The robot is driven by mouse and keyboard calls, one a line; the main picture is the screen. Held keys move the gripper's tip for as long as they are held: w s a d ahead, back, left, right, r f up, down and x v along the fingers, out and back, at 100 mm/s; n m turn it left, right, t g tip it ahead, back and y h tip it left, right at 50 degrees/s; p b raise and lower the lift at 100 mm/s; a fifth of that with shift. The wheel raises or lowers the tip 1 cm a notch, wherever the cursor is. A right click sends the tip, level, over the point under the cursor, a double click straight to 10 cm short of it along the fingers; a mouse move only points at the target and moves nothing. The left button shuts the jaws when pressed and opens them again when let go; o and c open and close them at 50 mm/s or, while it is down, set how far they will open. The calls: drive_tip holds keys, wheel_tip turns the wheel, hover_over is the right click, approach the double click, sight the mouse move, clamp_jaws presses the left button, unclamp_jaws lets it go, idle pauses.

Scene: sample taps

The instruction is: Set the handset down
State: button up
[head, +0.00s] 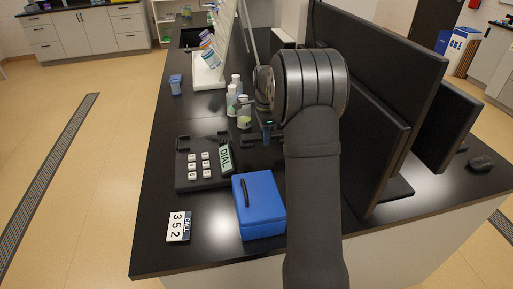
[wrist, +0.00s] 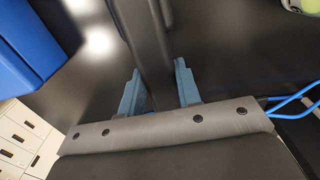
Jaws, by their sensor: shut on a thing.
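My gripper (wrist: 158,88) is shut on the handset (wrist: 150,40), a dark bar that runs up between the blue fingers in the wrist view. In the head view my gripper (head: 266,131) is to the right of the phone base, partly hidden by my arm. The handset shows there only as a dark shape against the black bench. The black phone base (head: 184,178) has several white keys, a tilted DIAL label (head: 225,159) and dark raised pieces along its far edge. The handset is apart from the base.
A blue box (head: 263,208) with a dark handle stands in front of the phone base. A CALL 352 card (head: 178,226) lies left of it. Bottles (head: 243,113) stand behind my gripper. Monitors (head: 375,130) are on the right.

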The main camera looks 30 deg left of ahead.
sight(264, 155)
drive_tip(key=shift+f, duration=2.65)
drive_tip(key=shift+f, duration=0.1)
drive_tip(key=o, duration=1.1)
drive_tip(key=shift+c, duration=0.2)
wheel_tip(264, 155, up, 12)
drive_tip(key=shift+r, duration=0.15)
